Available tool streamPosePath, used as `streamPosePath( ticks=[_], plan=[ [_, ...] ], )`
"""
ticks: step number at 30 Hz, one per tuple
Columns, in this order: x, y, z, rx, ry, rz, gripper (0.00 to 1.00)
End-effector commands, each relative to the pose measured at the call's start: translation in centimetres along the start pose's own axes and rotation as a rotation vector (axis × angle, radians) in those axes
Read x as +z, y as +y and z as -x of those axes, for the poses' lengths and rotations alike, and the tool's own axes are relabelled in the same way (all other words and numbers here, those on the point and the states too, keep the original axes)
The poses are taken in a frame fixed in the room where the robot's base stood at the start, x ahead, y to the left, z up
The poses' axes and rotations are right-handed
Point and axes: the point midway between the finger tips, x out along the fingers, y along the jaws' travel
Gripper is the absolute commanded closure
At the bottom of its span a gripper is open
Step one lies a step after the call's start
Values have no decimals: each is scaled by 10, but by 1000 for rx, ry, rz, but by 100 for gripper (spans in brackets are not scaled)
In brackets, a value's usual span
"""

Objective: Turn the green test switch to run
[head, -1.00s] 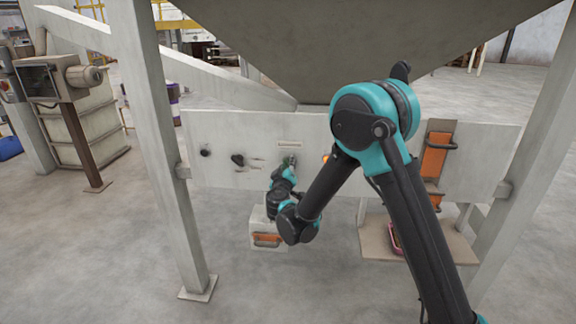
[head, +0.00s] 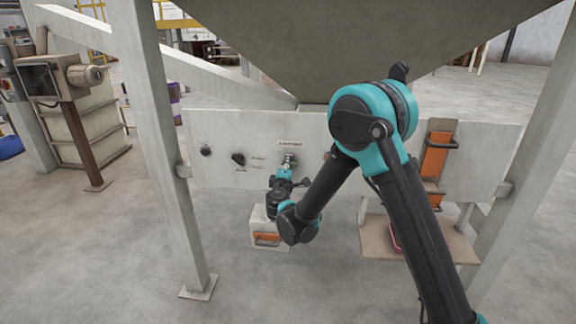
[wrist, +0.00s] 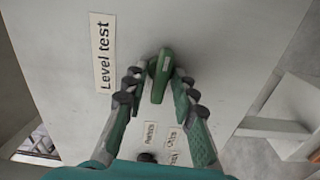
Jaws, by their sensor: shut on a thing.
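The green test switch (wrist: 161,82) is a lever-shaped handle on the pale panel, under the sideways "Level test" label (wrist: 103,52) in the wrist view. My gripper (wrist: 159,74) has one finger on each side of the handle and is shut on it. The handle stands nearly along the fingers, tilted slightly. In the head view my gripper (head: 287,165) is at the panel, below the small label plate, and the switch itself is too small and covered to make out. Smaller labels by the switch are too blurred to read surely.
The panel (head: 350,178) also carries a black selector (head: 238,159) and a dark round knob (head: 206,151) left of my gripper. Frame legs and a hopper surround the panel. Open floor lies in front.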

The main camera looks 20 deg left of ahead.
Motion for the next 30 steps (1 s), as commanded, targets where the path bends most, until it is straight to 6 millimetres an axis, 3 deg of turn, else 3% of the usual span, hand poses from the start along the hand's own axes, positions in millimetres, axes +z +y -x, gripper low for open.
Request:
streamPosePath(
  ticks=[21, 22, 30],
  plan=[
    [-1, -1, 1, -1, 2, 73, 100],
    [-1, -1, 1, -1, 2, 73, 70],
    [0, -1, 0, -1, 1, 73, 67]
  ],
)
